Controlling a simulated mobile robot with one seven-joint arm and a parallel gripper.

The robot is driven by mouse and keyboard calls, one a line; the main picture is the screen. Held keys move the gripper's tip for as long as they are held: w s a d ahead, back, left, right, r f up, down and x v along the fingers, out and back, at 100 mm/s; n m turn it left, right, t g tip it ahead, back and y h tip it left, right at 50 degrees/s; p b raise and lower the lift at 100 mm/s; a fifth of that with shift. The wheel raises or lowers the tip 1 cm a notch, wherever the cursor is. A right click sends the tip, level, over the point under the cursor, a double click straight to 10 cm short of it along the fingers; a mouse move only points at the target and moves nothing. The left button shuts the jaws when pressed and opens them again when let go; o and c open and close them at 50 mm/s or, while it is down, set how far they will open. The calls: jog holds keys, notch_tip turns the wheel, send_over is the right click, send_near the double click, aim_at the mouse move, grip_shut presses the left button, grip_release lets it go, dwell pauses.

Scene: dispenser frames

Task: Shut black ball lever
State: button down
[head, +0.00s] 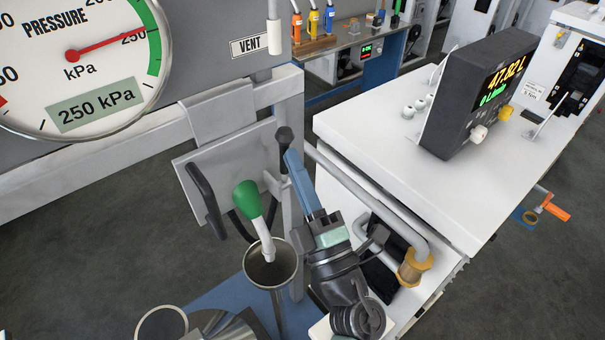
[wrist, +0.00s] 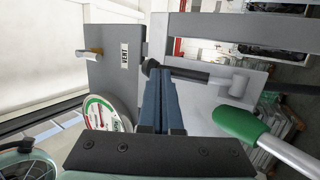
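The black ball lever (head: 284,134) shows in the head view at the tip of my gripper, beside a grey upright post. In the wrist view, its black ball (wrist: 149,66) is just left of the fingertips, and a dark rod runs right to a grey cylinder (wrist: 237,83). My gripper (head: 291,156) has blue fingers lying together, with no clear gap. In the wrist view, the gripper (wrist: 160,72) has its tips at the lever, overlapping it. Whether they touch it cannot be told. Part of the rod is hidden behind the fingers.
A black curved handle (head: 203,200) is farther left. A pressure gauge (head: 75,60) fills the upper left. A white cabinet (head: 400,170) with a pipe stands right.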

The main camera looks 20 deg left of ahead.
jog(key=shift+w+a+r, duration=0.25)
jog(key=shift+a+r, duration=0.05)
jog(key=shift+a, duration=0.1)
jog(key=shift+r, duration=0.25)
dwell(0.3)
jog(key=shift+s+f, duration=0.1)
